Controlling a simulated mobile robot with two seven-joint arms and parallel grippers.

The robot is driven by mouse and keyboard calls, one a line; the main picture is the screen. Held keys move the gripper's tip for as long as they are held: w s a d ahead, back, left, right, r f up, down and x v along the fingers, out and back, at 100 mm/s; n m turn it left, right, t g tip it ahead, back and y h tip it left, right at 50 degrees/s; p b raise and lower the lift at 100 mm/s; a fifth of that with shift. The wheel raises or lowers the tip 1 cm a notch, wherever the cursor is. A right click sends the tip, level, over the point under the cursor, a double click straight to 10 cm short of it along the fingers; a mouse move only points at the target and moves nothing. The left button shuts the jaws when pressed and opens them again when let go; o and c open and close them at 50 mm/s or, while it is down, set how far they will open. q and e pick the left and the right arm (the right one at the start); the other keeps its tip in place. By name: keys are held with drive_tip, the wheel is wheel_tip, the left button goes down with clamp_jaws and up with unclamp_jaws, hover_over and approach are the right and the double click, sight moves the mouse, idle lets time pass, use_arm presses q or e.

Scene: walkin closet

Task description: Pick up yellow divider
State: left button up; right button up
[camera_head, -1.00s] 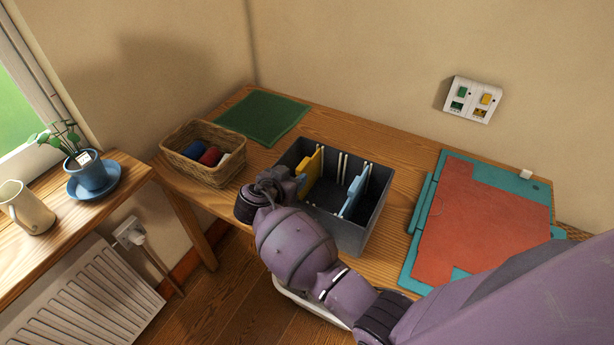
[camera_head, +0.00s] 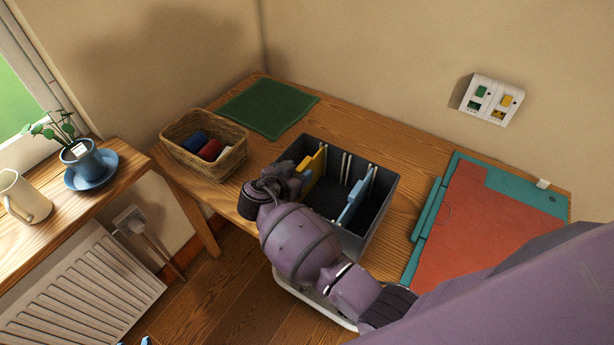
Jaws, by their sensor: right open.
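The yellow divider (camera_head: 314,168) stands upright in the left part of a dark grey box (camera_head: 371,232) on the desk. My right gripper (camera_head: 304,182) is open at the box's left side, close to the divider's near end. My own wrist hides part of the fingers and the near left corner of the box, so I cannot tell whether they touch the divider. A light blue divider (camera_head: 355,197) stands further right in the same box, with white slot rails along the walls. Small light blue tips at the bottom left edge may be my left gripper (camera_head: 134,342); too little shows to tell.
A wicker basket (camera_head: 178,163) with rolled items stands left of the box. A green mat (camera_head: 268,108) lies behind it. A teal and red board (camera_head: 480,225) lies to the right. A side shelf (camera_head: 88,216) holds a potted plant (camera_head: 84,160) and a jug (camera_head: 22,197).

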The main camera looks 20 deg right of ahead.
clamp_jaws()
idle(0.3)
drive_tip(key=shift+r, duration=0.15)
